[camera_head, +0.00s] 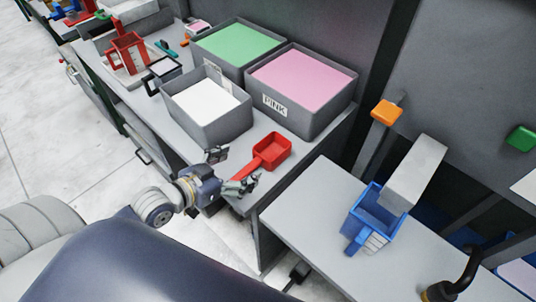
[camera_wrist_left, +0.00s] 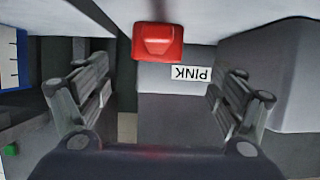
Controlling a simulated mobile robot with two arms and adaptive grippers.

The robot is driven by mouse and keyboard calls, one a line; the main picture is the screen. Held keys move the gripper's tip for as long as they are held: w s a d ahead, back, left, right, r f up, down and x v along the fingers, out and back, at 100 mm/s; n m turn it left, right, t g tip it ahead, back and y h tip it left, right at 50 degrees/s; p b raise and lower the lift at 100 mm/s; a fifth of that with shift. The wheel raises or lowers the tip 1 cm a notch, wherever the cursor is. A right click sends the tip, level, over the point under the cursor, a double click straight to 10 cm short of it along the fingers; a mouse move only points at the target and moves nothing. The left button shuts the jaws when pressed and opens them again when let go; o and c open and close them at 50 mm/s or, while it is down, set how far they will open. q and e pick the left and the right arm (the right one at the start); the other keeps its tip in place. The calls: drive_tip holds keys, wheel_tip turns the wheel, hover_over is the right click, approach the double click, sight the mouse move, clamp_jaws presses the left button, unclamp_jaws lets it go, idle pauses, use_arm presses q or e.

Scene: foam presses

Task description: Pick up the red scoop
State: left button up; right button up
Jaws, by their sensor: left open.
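The red scoop (camera_head: 270,151) lies on the grey bench in front of the pink bin, its handle pointing toward the front edge. My left gripper (camera_head: 230,170) is open, with its two fingers on either side of the scoop's handle in the head view. I cannot tell whether it touches the handle. In the left wrist view the red scoop (camera_wrist_left: 158,43) shows at the top centre, between and beyond the spread fingers of the left gripper (camera_wrist_left: 160,95). My right gripper is not in view.
Behind the scoop stand a grey bin of pink material (camera_head: 318,121), one of white (camera_head: 212,133) and one of green (camera_head: 203,56). A gap separates the bench and this table.

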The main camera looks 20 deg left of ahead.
sight(258, 160)
use_arm(q)
drive_tip(key=shift+x, duration=1.15)
drive_tip(key=shift+w+d+f, duration=0.1)
drive_tip(key=shift+w, duration=0.1)
drive_tip(key=shift+p+x, duration=0.45)
drive_tip(key=shift+x, duration=0.4)
drive_tip(key=x, duration=0.3)
drive_tip(key=shift+s+d+f, duration=0.1)
drive_tip(key=shift+d+f, duration=0.1)
drive_tip(key=shift+f, duration=0.2)
drive_tip(key=shift+c, duration=0.8)
drive_tip(key=c, duration=0.9)
drive_tip(key=shift+c, duration=0.8)
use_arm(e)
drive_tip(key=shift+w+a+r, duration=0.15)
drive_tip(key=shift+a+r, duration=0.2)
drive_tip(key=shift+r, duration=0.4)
